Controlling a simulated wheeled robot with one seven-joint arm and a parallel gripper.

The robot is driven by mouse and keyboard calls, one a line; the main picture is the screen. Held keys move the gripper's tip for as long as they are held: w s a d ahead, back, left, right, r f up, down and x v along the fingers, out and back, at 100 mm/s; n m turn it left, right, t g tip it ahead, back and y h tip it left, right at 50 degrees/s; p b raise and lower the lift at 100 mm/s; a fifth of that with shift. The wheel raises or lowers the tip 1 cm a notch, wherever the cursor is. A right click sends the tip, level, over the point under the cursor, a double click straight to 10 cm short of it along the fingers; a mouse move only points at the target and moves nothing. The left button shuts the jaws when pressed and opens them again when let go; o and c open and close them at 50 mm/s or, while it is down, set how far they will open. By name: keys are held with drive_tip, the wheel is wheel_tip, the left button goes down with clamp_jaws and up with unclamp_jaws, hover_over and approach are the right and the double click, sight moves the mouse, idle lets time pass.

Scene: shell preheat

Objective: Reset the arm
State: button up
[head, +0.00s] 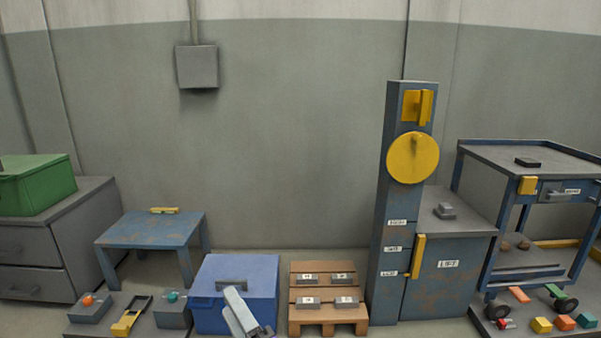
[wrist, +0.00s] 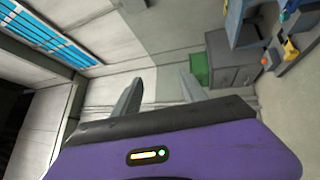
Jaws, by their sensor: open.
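My gripper (wrist: 160,92) shows in the wrist view. Its two grey fingers stand apart with nothing between them, beyond its purple housing. The wrist view is tilted and looks across the room, with the wall, the floor and the window behind the fingers. No object touches the fingers.
A blue chest (head: 265,280) and a wooden pallet (head: 328,328) stand front centre. A blue-grey lift column (head: 390,200) with a yellow disc (head: 412,158) rises right of them. A blue table (head: 150,230), grey drawers (head: 85,230) with a green box (head: 38,184), and a cart (head: 510,158) flank them.

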drive_tip(key=s+d+f+m+g+h, duration=0.15)
drive_tip(key=s+d+m+h, duration=0.25)
drive_tip(key=s+d+m, duration=0.65)
drive_tip(key=s+d+f+m+h, duration=0.3)
drive_tip(key=s+d+m+h, duration=0.25)
drive_tip(key=s+d, duration=0.95)
drive_tip(key=s+d+f+m+h, duration=0.35)
drive_tip(key=s+d+m, duration=0.5)
drive_tip(key=s, duration=0.85)
wheel_tip(320, 180, up, 33)
drive_tip(key=a+p, duration=0.1)
drive_tip(key=p, duration=3.1)
drive_tip(key=shift+s+a+f+m, duration=0.15)
drive_tip(key=shift+s+f+m, duration=0.05)
drive_tip(key=shift+s+m, duration=0.2)
drive_tip(key=shift+f, duration=0.1)
